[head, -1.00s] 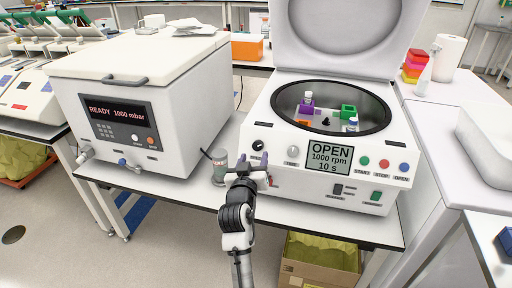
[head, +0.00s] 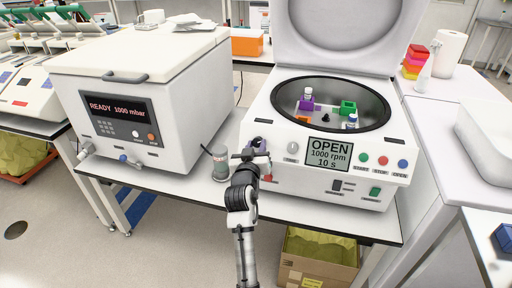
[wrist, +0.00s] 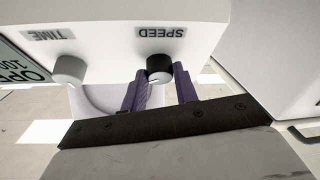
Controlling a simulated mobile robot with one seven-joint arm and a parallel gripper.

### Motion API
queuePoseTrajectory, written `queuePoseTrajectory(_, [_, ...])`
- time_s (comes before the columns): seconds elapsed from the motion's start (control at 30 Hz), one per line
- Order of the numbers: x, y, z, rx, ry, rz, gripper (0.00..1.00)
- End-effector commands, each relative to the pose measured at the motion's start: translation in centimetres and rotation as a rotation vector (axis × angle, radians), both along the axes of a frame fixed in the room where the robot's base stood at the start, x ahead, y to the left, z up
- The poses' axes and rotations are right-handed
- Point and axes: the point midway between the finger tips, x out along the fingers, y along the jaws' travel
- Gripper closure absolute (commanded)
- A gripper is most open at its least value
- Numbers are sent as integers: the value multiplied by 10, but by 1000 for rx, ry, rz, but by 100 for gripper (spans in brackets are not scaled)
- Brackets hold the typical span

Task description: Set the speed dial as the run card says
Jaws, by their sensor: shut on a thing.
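The centrifuge (head: 283,177) stands with its lid up. Its display (head: 328,153) reads OPEN, 1000 rpm, 10 s. The black speed dial (wrist: 160,66), under the label SPEED (wrist: 160,32), sits between the purple fingers of my gripper (wrist: 161,82) in the wrist view. My gripper (head: 257,147) is shut on the dial, and covers it in the head view. The grey time dial (wrist: 69,70) is beside it, apart from the fingers; it also shows in the head view (head: 293,147). I cannot make out a run card.
A grey cup-like container (head: 220,163) stands left of my gripper, close to it. A white vacuum oven (head: 140,105) reading READY 1000 mbar stands further left. START, STOP and OPEN buttons (head: 382,160) are right of the display. A cardboard box (head: 318,262) is below the table.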

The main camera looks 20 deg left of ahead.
Motion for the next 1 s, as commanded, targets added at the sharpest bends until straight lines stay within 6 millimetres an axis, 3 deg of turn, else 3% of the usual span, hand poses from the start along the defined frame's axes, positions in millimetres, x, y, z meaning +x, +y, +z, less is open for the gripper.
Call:
queuePoseTrajectory(0.43, [0, 1, -5, 91, 0, -43, 94])
queuePoseTrajectory(1.0, [0, 7, -4, 547, 20, -255, 94])
